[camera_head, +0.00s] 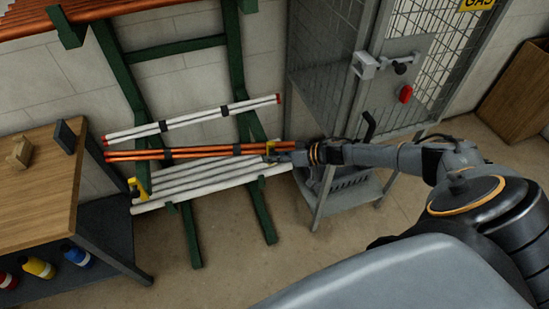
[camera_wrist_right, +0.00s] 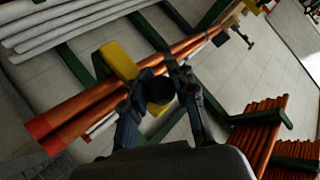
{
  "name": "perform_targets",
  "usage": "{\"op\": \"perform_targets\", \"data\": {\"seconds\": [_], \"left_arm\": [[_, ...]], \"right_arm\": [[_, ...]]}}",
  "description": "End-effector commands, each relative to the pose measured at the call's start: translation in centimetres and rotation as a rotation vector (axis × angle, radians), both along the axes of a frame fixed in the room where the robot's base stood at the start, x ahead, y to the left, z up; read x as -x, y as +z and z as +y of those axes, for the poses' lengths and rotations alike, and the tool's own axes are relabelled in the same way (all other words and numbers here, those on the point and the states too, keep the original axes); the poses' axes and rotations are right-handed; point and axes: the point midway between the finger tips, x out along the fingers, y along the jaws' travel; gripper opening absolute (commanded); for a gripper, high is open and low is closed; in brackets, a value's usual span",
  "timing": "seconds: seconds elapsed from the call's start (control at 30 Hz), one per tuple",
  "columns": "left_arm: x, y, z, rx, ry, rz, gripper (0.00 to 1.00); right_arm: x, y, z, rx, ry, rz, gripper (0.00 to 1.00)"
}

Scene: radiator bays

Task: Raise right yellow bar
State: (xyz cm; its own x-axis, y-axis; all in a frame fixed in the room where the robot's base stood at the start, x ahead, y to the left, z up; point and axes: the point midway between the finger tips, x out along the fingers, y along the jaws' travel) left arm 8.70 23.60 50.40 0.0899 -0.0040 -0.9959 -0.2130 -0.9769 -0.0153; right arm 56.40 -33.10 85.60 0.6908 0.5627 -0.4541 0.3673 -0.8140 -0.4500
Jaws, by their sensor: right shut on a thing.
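The right yellow bar (camera_head: 270,147) is at the right end of the orange pipes (camera_head: 185,153) on the green rack (camera_head: 237,75). My right gripper (camera_head: 281,153) is at this bar, its arm coming in from the right. In the right wrist view, the two dark fingers of my right gripper (camera_wrist_right: 160,86) are shut on the yellow bar (camera_wrist_right: 119,61), across the orange pipes (camera_wrist_right: 85,105). The fingers hide part of the bar. Another yellow bar (camera_head: 138,187) stands at the left end of the pipes, apart from my gripper. My left gripper is not in view.
White pipes (camera_head: 210,179) lie below the orange ones, and a bundle of white pipes (camera_head: 190,119) lies above. A grey wire cage (camera_head: 335,65) with a gas sign stands close on the right. A wooden bench (camera_head: 35,185) stands left. The floor in front is clear.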

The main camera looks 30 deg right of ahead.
Motion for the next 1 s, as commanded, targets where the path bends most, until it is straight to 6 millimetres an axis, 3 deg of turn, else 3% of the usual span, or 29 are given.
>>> {"op": "perform_targets", "data": {"seconds": [0.03,0.5,0.53,0.63,1.0], "left_arm": [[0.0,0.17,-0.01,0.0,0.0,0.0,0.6],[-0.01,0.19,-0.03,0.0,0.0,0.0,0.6],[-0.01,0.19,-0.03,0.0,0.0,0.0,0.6],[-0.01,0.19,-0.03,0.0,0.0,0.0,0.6],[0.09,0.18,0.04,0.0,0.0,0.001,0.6]], "right_arm": [[-1.04,1.22,-0.87,0.005,-0.016,-0.021,0.0],[-1.12,1.16,-0.94,0.006,-0.016,-0.022,0.0],[-1.12,1.16,-0.94,0.006,-0.017,-0.022,0.28],[-1.12,1.16,-0.94,0.006,-0.017,-0.022,0.49],[-1.05,1.2,-1.01,0.005,-0.017,-0.02,0.49]]}}
